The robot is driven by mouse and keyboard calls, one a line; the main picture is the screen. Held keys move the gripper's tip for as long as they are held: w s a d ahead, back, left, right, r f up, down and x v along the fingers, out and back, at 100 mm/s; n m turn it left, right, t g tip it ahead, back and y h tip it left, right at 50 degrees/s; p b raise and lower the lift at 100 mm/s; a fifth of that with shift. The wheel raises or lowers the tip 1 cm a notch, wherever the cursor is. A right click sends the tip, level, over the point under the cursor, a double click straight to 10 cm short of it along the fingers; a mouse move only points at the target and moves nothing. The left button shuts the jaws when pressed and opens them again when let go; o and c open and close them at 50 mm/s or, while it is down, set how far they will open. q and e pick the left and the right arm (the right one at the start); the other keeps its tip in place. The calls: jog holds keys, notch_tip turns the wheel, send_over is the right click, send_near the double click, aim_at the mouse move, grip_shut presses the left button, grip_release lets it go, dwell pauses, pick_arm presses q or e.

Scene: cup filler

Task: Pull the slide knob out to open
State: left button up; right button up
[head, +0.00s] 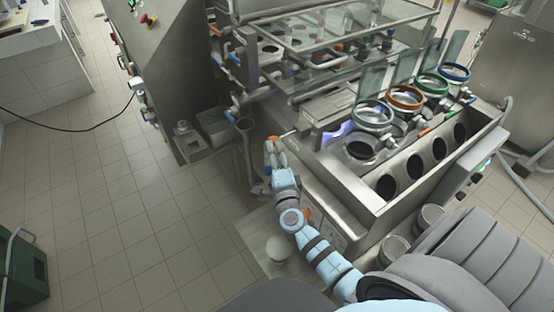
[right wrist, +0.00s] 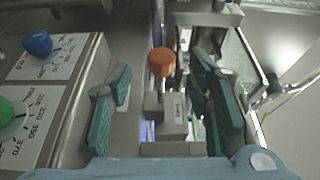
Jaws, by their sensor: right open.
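The slide knob (right wrist: 161,63) is a round orange knob on a metal block with a small label, in the right wrist view. My right gripper (right wrist: 160,82) is open, with one teal-padded finger on each side of the picture. The knob shows in the gap between the fingertips, and neither pad visibly touches it. How deep it sits between them I cannot tell. In the head view my right gripper (head: 274,152) is at the left end of the filling machine, small and partly hidden by its own wrist. My left gripper is not in view.
In the right wrist view a panel with a blue dial (right wrist: 37,42) and a green dial (right wrist: 8,110) stands left of the fingers. In the head view the metal machine (head: 345,185) carries several coloured rings. A green crate (head: 25,270) stands lower left; tiled floor between is free.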

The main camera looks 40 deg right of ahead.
jog(key=v, duration=0.6)
jog(key=shift+s, duration=0.2)
jog(key=shift+a, duration=0.15)
